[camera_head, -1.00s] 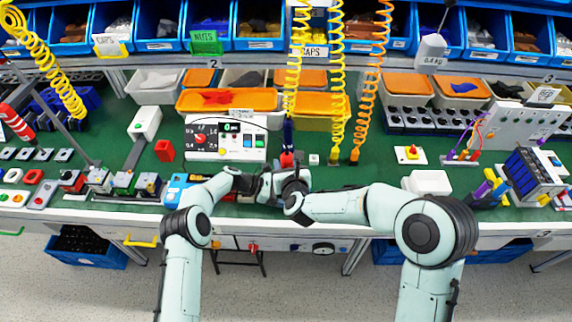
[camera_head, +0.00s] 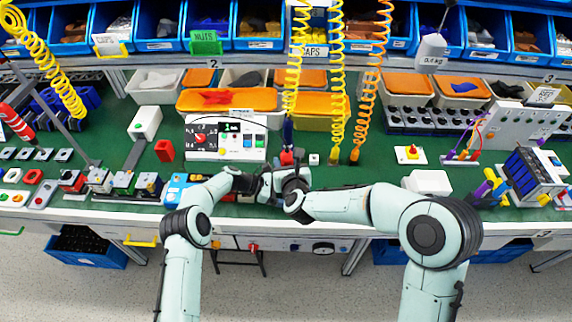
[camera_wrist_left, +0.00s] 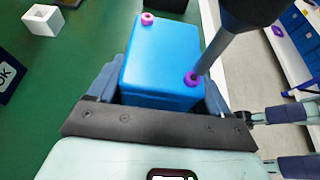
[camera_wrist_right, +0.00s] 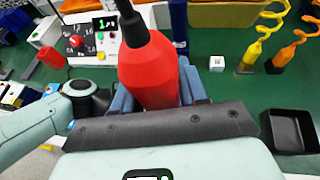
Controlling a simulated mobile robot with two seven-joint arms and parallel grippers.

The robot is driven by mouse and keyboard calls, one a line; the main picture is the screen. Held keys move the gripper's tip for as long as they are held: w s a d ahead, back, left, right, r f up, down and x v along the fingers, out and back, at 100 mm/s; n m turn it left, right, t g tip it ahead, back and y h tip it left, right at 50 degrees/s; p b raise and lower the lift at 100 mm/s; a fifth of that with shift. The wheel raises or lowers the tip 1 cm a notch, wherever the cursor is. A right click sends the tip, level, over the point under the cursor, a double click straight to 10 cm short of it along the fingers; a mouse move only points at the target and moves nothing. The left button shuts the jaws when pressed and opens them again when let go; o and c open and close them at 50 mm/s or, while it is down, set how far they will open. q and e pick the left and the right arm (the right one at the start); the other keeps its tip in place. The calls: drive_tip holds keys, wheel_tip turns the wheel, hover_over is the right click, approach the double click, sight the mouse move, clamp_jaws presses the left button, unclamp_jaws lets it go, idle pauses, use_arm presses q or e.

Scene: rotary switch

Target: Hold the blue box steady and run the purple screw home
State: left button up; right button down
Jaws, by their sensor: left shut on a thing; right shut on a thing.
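My left gripper (camera_wrist_left: 155,98) is shut on the blue box (camera_wrist_left: 162,55), with a finger on each side of it. The box's top face carries one purple screw (camera_wrist_left: 148,19) at a far corner and another purple screw (camera_wrist_left: 191,78) at a near corner. The dark grey shaft of a driver (camera_wrist_left: 222,45) stands over the near screw, its tip appearing to touch the head. My right gripper (camera_wrist_right: 152,98) is shut on the red driver body (camera_wrist_right: 150,70), which has a black top. In the head view both grippers meet close together, left (camera_head: 243,183) and right (camera_head: 285,182), largely hiding the box.
A white panel with a red knob (camera_head: 200,138) stands behind the grippers. Coiled yellow (camera_head: 337,90) and orange (camera_head: 370,80) cords hang behind them. A small white cube (camera_head: 314,159) and a black tray (camera_wrist_right: 290,130) are nearby. Green mat is free to the right.

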sight(286, 155)
drive_tip(key=shift+r, duration=1.9)
use_arm(q)
drive_tip(key=o, duration=1.4)
